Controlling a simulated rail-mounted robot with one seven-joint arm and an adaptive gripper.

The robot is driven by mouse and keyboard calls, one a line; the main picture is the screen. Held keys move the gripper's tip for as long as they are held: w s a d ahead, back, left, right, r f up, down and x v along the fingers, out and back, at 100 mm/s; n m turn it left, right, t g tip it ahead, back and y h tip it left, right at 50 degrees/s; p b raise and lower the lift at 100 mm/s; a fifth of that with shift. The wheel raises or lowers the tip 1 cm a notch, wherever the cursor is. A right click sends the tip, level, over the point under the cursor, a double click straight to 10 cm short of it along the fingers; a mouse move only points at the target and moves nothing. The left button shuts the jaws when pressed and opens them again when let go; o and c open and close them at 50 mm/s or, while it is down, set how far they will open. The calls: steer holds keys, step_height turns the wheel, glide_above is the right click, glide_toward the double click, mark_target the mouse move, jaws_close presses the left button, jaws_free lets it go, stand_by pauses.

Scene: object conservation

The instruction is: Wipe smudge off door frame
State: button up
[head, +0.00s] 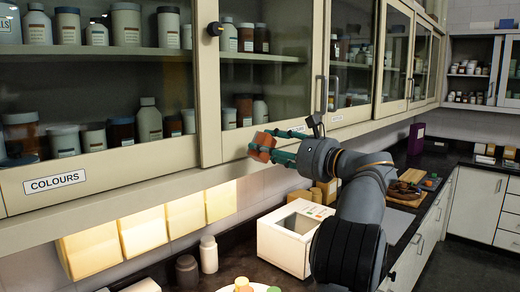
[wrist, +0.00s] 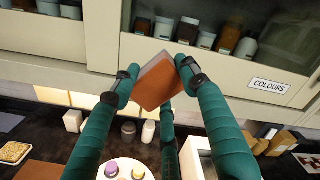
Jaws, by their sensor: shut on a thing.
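My gripper (head: 270,146) is shut on an orange-brown block (head: 261,147), which looks like a sponge. In the wrist view the block (wrist: 157,84) sits tilted between the teal fingers of my gripper (wrist: 156,72). In the head view the block is in front of the lower rail of the cream door frame (head: 208,95), right of the COLOURS label. I cannot tell whether it touches the frame. A dark round spot or knob (head: 214,29) is on the upright of the frame, above and left of my gripper. I cannot make out a clear smudge.
Glass-fronted cabinets hold several bottles and jars (head: 149,120). Below, a white box-shaped device (head: 290,237), a white bottle (head: 208,254) and a dark jar (head: 187,271) stand on the dark counter. Door handles (head: 321,94) project at right. The space left of my gripper along the frame is free.

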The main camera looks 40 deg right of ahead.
steer(key=shift+s, duration=0.35)
steer(key=shift+s, duration=0.1)
steer(key=shift+s+d+b, duration=0.2)
steer(key=shift+s+b, duration=0.35)
steer(key=shift+s, duration=0.8)
